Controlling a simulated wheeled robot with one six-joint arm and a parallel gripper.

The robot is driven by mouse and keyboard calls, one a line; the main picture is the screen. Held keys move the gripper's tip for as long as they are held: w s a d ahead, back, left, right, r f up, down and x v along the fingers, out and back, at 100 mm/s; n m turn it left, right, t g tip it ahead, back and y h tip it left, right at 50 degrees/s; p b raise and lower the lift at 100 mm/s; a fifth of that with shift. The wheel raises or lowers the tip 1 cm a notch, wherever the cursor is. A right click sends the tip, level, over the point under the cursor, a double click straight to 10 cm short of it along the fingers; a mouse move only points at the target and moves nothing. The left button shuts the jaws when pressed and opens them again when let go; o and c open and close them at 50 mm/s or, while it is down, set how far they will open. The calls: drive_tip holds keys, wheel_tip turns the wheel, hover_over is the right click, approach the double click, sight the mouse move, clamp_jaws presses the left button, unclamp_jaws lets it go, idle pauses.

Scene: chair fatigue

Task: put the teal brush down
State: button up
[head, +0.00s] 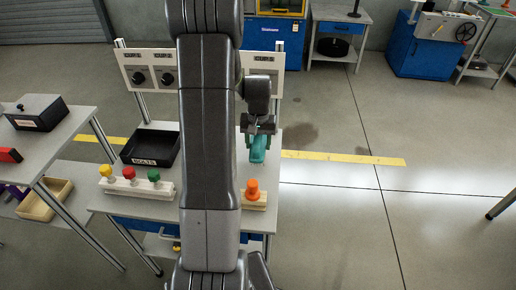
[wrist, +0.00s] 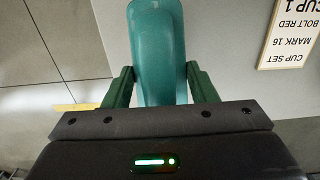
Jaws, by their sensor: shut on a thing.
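The teal brush (head: 258,149) is in my gripper (head: 260,132), in the head view over the right back part of the grey table (head: 222,222). In the wrist view the teal brush (wrist: 157,50) fills the middle, and the green fingers of my gripper (wrist: 158,85) are shut on its two sides. I cannot tell how far the brush is above the table top. My arm hides the middle of the table.
A black tray (head: 150,147) stands at the table's back left. A rail with yellow, red and green knobs (head: 137,186) is at its front left. An orange-topped piece (head: 253,192) on a pale block is at the front right. A white sign (wrist: 289,35) shows in the wrist view.

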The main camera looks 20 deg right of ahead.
drive_tip(key=shift+f, duration=1.4)
drive_tip(key=shift+f, duration=0.15)
drive_tip(key=o, duration=1.1)
wheel_tip(320, 180, up, 12)
drive_tip(key=shift+r+p, duration=0.15)
drive_tip(key=shift+p, duration=0.2)
